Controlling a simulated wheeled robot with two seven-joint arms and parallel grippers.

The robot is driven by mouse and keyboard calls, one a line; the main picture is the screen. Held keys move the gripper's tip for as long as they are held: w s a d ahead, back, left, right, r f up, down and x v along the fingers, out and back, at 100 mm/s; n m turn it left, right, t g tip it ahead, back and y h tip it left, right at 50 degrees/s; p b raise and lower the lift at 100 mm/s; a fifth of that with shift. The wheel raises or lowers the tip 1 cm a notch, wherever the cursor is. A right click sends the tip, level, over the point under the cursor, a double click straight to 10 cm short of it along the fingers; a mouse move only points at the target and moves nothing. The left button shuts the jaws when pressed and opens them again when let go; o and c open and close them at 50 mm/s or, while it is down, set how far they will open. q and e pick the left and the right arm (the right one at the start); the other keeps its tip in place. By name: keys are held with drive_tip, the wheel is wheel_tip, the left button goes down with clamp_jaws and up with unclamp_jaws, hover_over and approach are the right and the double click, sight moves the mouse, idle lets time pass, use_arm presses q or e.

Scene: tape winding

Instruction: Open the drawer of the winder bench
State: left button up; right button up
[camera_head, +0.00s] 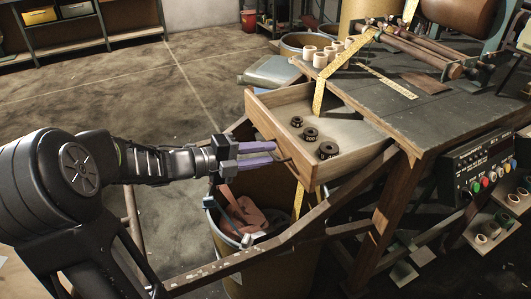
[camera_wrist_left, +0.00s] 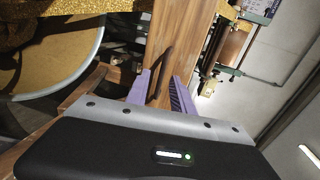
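The drawer (camera_head: 263,117) of the winder bench (camera_head: 405,113) is pulled well out, and its inside shows in the head view. Several black round pieces (camera_head: 311,134) marked with numbers lie in it. My left gripper (camera_head: 274,152) is at the drawer's front board, its two purple fingers pointing at it. In the left wrist view the fingers (camera_wrist_left: 164,82) stand apart, with the dark bar handle (camera_wrist_left: 166,62) between them. A gap shows beside the handle, so the gripper looks open around it. My right gripper is not in view.
A bin (camera_head: 222,229) with scraps stands below the drawer. Wooden frame bars (camera_head: 255,258) run in front of it. A button panel (camera_head: 484,172) is at the right. The floor at left is clear.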

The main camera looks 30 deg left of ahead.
use_arm(q)
drive_tip(key=p+v, duration=0.1)
drive_tip(key=v, duration=0.6)
drive_tip(key=shift+s, duration=0.1)
idle(0.4)
